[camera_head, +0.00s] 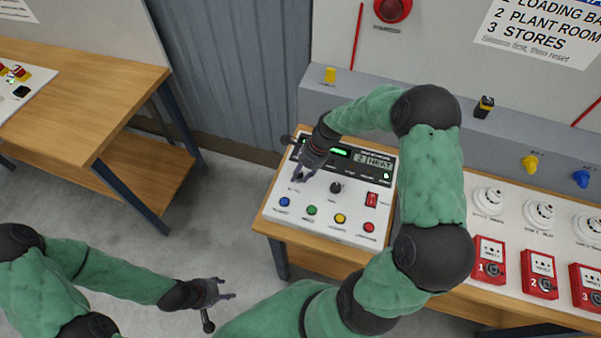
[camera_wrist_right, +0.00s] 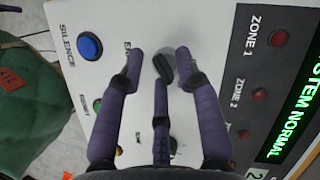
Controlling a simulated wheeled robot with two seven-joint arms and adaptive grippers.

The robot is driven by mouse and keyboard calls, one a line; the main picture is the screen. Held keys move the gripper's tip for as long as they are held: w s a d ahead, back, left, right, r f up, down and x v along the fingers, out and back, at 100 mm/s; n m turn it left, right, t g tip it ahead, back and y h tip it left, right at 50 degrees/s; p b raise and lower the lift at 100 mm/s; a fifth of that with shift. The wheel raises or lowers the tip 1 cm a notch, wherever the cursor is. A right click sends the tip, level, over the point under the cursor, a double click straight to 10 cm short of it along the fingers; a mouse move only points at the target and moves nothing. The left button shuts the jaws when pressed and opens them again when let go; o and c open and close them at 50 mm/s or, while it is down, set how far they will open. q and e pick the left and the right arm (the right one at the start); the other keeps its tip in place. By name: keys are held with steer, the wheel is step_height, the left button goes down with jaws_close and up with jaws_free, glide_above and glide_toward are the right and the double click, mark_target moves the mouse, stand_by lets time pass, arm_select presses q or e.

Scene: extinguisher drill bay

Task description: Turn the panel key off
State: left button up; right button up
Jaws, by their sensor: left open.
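The white control panel (camera_head: 300,213) lies on the wooden bench. My right gripper (camera_head: 301,172) is over its upper left part and hides the panel key there in the head view. In the right wrist view, a pale round key switch (camera_wrist_right: 178,52) shows partly, behind the fingers, near a label starting "EN". The right gripper's fingers (camera_wrist_right: 160,62) are spread around that spot, with a dark piece between them; I cannot tell whether it is the key or a fingertip, or whether anything touches. My left gripper (camera_head: 222,292) is open and empty above the floor.
A blue button (camera_wrist_right: 89,46) lies beside the right fingers. The panel also has a dark knob (camera_head: 336,187), a red switch (camera_head: 371,200) and a green display (camera_wrist_right: 296,118) reading "SYSTEM NORMAL". Red call points (camera_head: 489,262) and white detectors (camera_head: 488,201) stand to the right.

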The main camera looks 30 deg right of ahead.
jaws_close()
steer(key=shift+n, duration=0.3)
steer(key=shift+w+d+n+g+p, duration=0.1)
steer(key=shift+n+g+p, duration=0.4)
steer(key=shift+n, duration=0.4)
steer(key=n+g, duration=0.1)
steer(key=n, duration=0.1)
steer(key=shift+w+n+p, duration=0.1)
steer(key=shift+n+p, duration=0.2)
steer(key=shift+p, duration=0.1)
steer(key=n+g, duration=0.1)
steer(key=n, duration=0.2)
steer(key=shift+w+n+p, duration=0.1)
steer(key=shift+n+p, duration=0.2)
steer(key=shift+n+g+h, duration=0.4)
steer(key=shift+n+g, duration=0.2)
steer(key=shift+n, duration=0.9)
steer(key=shift+w+d, duration=0.1)
